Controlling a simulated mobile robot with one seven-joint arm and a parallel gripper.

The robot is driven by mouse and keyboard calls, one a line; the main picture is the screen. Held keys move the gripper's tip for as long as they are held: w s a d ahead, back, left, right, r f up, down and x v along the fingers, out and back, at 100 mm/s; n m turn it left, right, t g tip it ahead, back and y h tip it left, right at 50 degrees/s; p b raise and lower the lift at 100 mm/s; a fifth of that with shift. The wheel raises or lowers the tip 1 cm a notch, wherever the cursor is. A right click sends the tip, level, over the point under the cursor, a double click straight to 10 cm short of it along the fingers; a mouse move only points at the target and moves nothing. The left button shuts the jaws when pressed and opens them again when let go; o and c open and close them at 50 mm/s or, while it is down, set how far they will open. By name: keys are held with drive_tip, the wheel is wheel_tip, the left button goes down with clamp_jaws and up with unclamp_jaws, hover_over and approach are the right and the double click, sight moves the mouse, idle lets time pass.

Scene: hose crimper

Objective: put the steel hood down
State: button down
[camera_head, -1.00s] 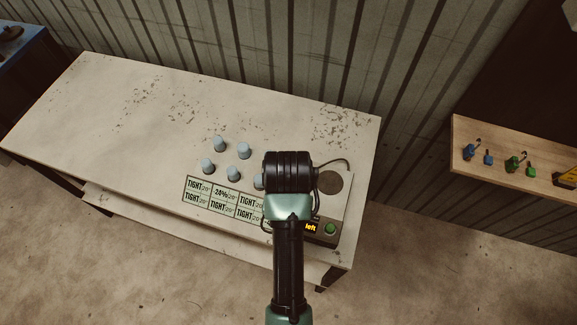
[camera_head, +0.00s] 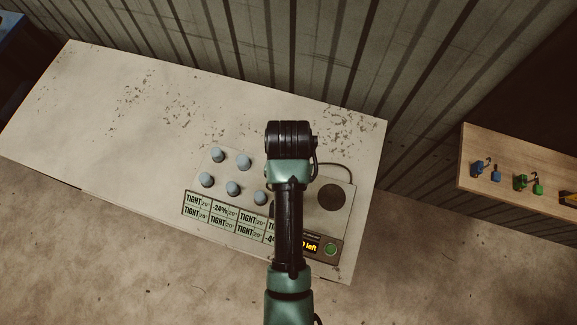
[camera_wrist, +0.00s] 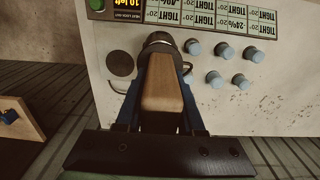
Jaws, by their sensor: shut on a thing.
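In the wrist view my gripper (camera_wrist: 160,66) is shut, its blue fingers on either side of a tan, wood-like block. A dark round metal piece, apparently the steel hood (camera_wrist: 158,41), shows at the far end of this block, above the bench device. Whether it touches anything below cannot be told. In the head view my arm's black wrist hides the gripper and the held thing. The device (camera_head: 345,178) lies on the pale bench, with a dark round disc (camera_head: 332,197) on its right part, also in the wrist view (camera_wrist: 120,64).
Several light-blue capped pegs (camera_head: 232,188) stand beside the disc on the device. A label panel (camera_head: 222,214), an orange-lettered display (camera_head: 311,246) and a green button (camera_head: 331,249) line its front. The bench (camera_head: 100,130) is clear at left. A wooden shelf (camera_head: 510,160) holds small blue and green parts.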

drive_tip(key=shift+w+f+p, duration=0.1)
drive_tip(key=shift+f+p, duration=0.2)
drive_tip(key=shift+f, duration=2.3)
drive_tip(key=shift+f, duration=0.15)
drive_tip(key=c, duration=0.5)
unclamp_jaws()
wheel_tip(320, 180, up, 12)
drive_tip(key=shift+f, duration=0.2)
drive_tip(key=shift+r+p, duration=0.4)
drive_tip(key=shift+p, duration=0.1)
